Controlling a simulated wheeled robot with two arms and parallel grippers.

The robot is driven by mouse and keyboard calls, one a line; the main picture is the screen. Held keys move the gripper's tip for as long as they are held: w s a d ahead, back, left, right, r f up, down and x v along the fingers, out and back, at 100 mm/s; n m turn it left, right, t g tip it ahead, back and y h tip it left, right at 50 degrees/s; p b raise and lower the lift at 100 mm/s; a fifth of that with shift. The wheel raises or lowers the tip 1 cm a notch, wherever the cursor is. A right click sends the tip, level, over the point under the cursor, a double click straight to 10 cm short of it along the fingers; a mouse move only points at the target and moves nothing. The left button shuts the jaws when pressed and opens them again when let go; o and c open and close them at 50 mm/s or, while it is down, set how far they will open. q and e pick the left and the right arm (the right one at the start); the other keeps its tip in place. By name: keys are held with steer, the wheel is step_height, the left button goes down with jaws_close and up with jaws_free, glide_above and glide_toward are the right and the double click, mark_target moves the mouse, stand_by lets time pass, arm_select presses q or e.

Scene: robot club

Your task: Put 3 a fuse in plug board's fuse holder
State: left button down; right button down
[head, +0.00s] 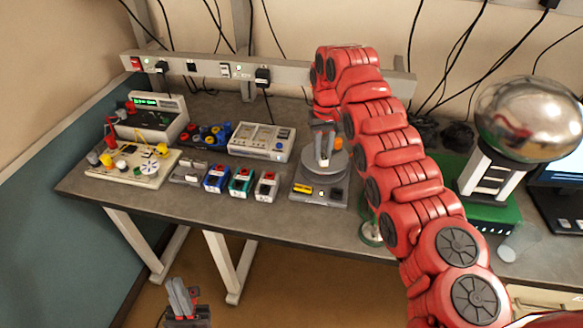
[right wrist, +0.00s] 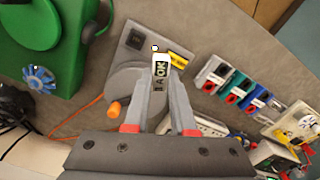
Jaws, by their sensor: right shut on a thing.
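My right gripper (head: 323,133) is over the grey tester with a round disc (head: 318,192). The tester also shows in the wrist view (right wrist: 123,62). My left gripper (head: 179,290) is low in front of the table, away from everything; I cannot tell its opening. A cream board with wires and parts (head: 148,182) is at the table's left; I see no fuse holder clearly.
Blue (head: 217,180), green (head: 241,182) and white (head: 266,186) boxes stand in a row at the front. A white panel device (head: 255,151) stands behind them. A power strip (head: 200,70) runs along the back wall. A silver globe (head: 527,118) stands at the right.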

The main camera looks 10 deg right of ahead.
steer(key=shift+w+d+r+m, duration=0.3)
steer(key=shift+w+d+r, duration=0.1)
steer(key=shift+d+r, duration=0.4)
steer(key=shift+a+r, duration=0.1)
steer(key=shift+r, duration=0.05)
steer(key=shift+s, duration=0.1)
steer(key=shift+a+r, duration=0.1)
steer(key=shift+a, duration=0.15)
stand_by(1.0)
steer(key=shift+a, duration=0.1)
stand_by(0.4)
